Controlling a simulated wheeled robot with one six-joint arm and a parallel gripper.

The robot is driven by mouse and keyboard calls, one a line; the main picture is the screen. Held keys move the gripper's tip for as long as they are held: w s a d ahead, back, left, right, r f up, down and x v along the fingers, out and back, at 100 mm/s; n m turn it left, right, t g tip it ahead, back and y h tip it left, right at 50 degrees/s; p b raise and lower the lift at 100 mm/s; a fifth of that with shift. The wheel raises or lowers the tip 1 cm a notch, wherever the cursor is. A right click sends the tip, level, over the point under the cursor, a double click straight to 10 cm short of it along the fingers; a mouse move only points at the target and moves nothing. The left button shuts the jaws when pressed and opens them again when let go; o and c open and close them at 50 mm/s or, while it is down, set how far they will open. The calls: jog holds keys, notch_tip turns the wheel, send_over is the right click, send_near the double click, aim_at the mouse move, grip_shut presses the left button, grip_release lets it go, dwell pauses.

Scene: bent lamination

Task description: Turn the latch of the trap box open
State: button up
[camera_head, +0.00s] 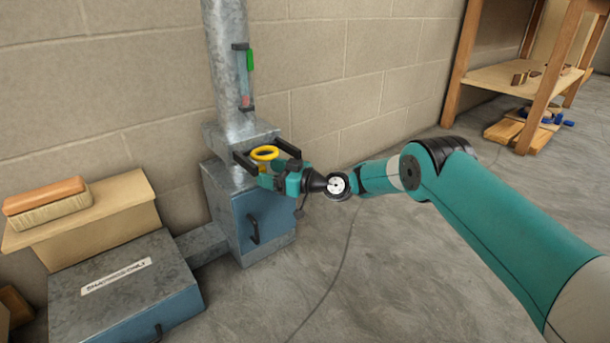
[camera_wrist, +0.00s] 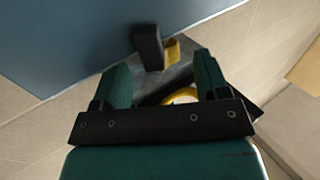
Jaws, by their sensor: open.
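The trap box is a grey metal box with a blue front (camera_head: 262,215) at the foot of a metal duct. The blue front also fills the upper left of the wrist view (camera_wrist: 80,35). A black latch-like piece (camera_wrist: 147,46) with a yellow part beside it (camera_wrist: 173,51) shows there, just beyond and between my fingertips. Contact cannot be judged. In the head view my arm covers this piece. My gripper (camera_head: 268,175) is at the box's upper front, below a yellow ring (camera_head: 265,153). Its teal fingers (camera_wrist: 162,72) are spread with nothing held between them.
Black rails (camera_head: 288,148) flank the yellow ring. A black handle (camera_head: 253,229) sits lower on the blue front. A sight gauge (camera_head: 244,75) is on the duct (camera_head: 224,45). A low metal box (camera_head: 120,290) is left. A wooden bench (camera_head: 510,80) stands right; the floor between is mostly clear.

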jog(key=p+v, duration=0.7)
jog(key=v, duration=0.8)
jog(key=shift+s, duration=0.2)
